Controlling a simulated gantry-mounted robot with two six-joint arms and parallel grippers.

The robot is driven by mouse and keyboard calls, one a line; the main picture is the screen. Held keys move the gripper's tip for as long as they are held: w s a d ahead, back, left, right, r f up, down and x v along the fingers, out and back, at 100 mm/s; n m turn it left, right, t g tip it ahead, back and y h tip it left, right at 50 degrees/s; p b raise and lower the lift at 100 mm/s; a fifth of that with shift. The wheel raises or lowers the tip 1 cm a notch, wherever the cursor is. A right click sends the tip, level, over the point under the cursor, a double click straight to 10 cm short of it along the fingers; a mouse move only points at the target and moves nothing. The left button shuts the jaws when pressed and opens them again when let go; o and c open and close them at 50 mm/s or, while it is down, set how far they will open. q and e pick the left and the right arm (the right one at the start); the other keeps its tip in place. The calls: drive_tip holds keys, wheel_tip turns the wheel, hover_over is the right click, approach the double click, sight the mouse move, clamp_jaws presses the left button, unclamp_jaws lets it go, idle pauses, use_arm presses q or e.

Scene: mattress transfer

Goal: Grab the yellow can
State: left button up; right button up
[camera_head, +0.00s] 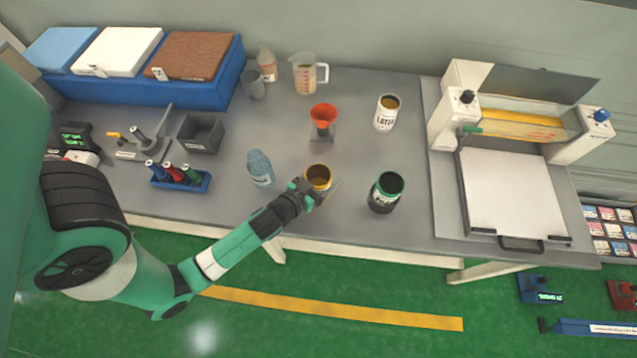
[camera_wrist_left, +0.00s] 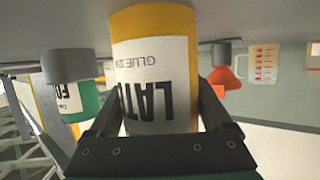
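The yellow can (camera_head: 319,174) stands upright near the front edge of the grey table in the head view. In the left wrist view it fills the middle, upside down in the picture, as a yellow can (camera_wrist_left: 150,20) with a white label. My left gripper (camera_head: 319,187) is at the can, coming from the front left. In the wrist view the fingers of my left gripper (camera_wrist_left: 160,95) lie on either side of the can, with narrow gaps visible, so it looks open around it. Part of the can is hidden behind the gripper. My right gripper is not in view.
A dark green can (camera_head: 384,193) stands to the right, a blue bottle (camera_head: 260,168) to the left. Behind are an orange funnel (camera_head: 323,116) on a stand and a white-labelled can (camera_head: 387,114). A press (camera_head: 513,195) takes the right side. The table (camera_head: 345,222) is clear between the cans.

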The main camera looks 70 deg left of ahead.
use_arm(q)
drive_tip(key=c, duration=0.5)
drive_tip(key=shift+r, duration=0.15)
